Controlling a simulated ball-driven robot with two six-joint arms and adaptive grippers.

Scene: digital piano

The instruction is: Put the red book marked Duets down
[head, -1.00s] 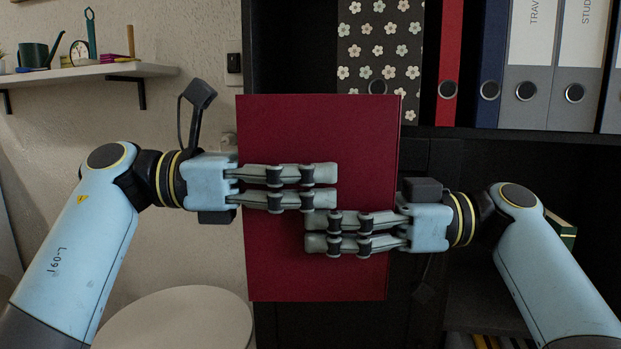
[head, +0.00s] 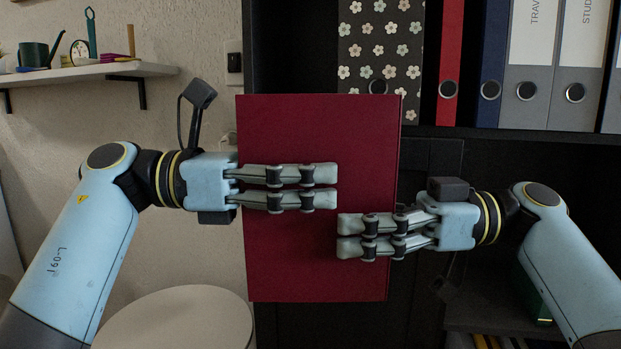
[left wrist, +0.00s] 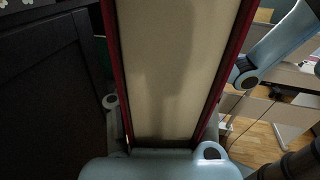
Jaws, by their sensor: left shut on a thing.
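The red book (head: 300,130) stands upright in the air in the middle of the head view, its plain cover facing me; no Duets marking shows. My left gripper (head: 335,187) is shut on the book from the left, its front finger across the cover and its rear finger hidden. The left wrist view shows the pale page block (left wrist: 165,70) between the red covers. My right gripper (head: 340,237) reaches in from the right, lower down. Its front finger overlaps the book's right part; its other finger is hidden behind the book, and it appears open around it.
A dark shelf unit with a flowered binder (head: 380,45), a red binder (head: 450,60) and grey binders (head: 535,65) stands behind. A wall shelf (head: 90,73) with small items is at left. A round pale top (head: 175,320) lies below left, its surface clear where visible.

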